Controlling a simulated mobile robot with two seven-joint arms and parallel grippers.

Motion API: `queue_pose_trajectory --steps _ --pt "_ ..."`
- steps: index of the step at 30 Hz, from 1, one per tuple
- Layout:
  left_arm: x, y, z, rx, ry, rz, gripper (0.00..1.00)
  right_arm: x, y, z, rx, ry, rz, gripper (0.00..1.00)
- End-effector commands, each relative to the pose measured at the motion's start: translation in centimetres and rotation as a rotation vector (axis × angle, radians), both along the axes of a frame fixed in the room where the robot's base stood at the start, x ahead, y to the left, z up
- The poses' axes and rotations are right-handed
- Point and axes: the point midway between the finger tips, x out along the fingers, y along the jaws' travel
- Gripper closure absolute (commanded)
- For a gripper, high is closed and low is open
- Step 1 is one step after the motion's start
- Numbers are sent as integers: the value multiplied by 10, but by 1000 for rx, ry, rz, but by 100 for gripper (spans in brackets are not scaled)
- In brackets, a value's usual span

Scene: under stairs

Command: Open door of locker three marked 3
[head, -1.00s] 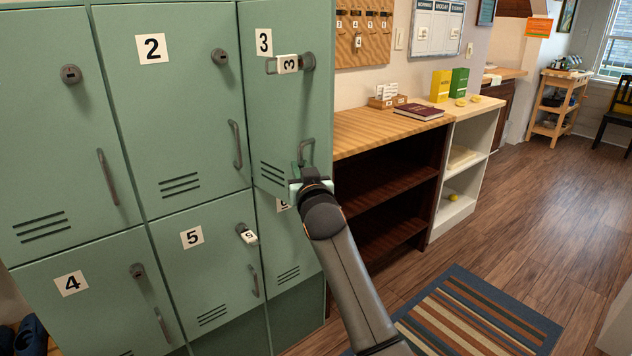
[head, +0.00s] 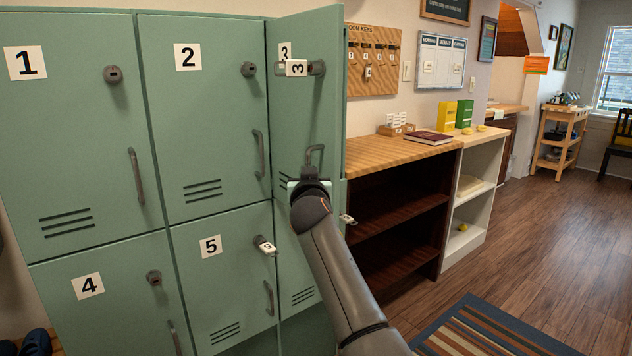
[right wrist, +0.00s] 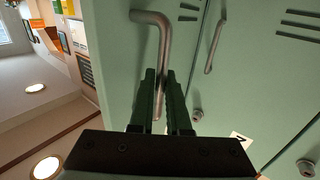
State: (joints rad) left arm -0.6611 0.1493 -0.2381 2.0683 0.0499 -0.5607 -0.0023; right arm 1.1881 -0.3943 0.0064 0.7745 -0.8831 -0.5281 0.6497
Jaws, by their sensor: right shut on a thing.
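The green door of locker 3 (head: 302,110) stands partly open, its right edge swung out from the locker front. Its number plate (head: 285,52) shows at a slant. A key with a white tag marked 3 (head: 297,68) is at its lock. My right gripper (head: 309,180) is at the door's grey handle (head: 316,150). In the right wrist view the fingers (right wrist: 160,95) are shut on the lower part of the handle (right wrist: 152,18). My forearm hides part of the locker below. My left gripper is not in view.
Lockers 1, 2, 4 and 5 stand left and below with doors shut; locker 5 (head: 223,275) has a tagged key (head: 265,245). A wooden-topped shelf (head: 400,150) stands close to the right. A striped rug (head: 490,335) lies on the floor, which is open further right.

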Motion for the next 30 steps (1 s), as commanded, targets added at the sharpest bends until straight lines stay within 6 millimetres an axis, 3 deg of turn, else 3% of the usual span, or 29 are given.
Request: queue_pose_trajectory --steps 14,15,22,30 --pt "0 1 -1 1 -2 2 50 1 3 3 -1 -5 1 100" --pt "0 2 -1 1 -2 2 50 1 3 3 -1 -5 1 83" --pt "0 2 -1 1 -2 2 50 1 2 1 0 -2 0 57" --pt "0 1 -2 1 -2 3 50 1 2 1 0 -1 -1 55"
